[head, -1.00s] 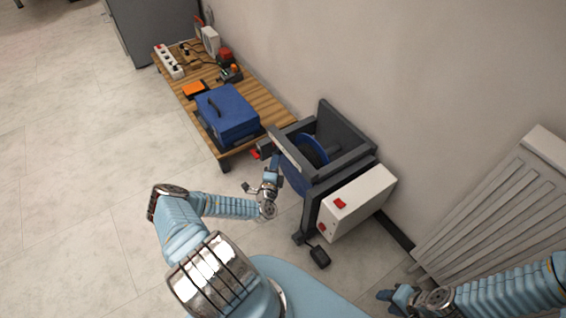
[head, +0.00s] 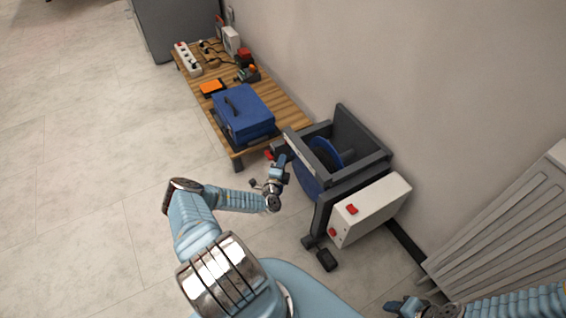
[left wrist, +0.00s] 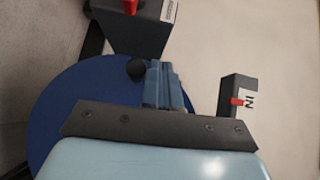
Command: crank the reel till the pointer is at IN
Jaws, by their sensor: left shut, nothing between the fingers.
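The blue reel (head: 307,183) sits in a dark grey frame (head: 364,165) and fills the left of the left wrist view (left wrist: 62,115). A round black knob (left wrist: 136,68) shows in front of the reel, probably the crank's handle. My left gripper (head: 281,166) is at the reel's near left side. Its fingers (left wrist: 163,78) are shut and empty, right beside the knob; I cannot tell if they touch it. A dark block with a white IN label (left wrist: 247,104) is to the right, with a small red pointer (left wrist: 237,101) at the label's edge. My right gripper (head: 397,306) is at the bottom, its fingers unclear.
Another dark block with a red part (left wrist: 131,6) is at the wrist view's top. A white box with red buttons (head: 372,209) is on the frame's near side. A slatted wooden table (head: 279,106) carries a blue case (head: 243,112). A radiator (head: 515,225) stands right.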

